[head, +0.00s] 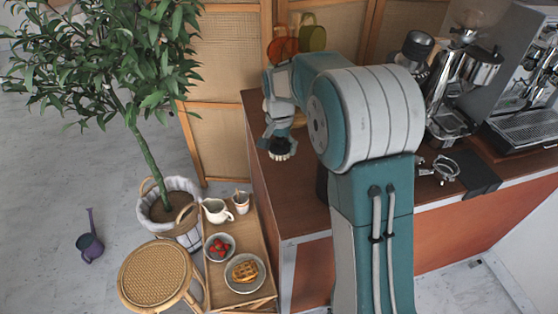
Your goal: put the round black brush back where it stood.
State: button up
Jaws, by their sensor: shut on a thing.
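My gripper (274,131) points down over the left end of the brown counter (292,212). It is shut on the round black brush (280,150), whose pale bristles face down. The brush is close above or at the counter top near its left edge; I cannot tell whether it touches. My arm hides the middle of the counter and part of what stands behind it.
An espresso machine (525,125) and a grinder (455,100) stand at the right, with a portafilter (445,168) in front. Left of the counter are a low wooden tray table (233,302), a woven stool (155,273) and a potted tree (180,212).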

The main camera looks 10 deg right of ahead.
aim_at(279, 167)
notch_tip(279, 167, down, 6)
jog(key=shift+r, duration=0.25)
jog(key=o, duration=0.9)
jog(key=shift+f, duration=0.1)
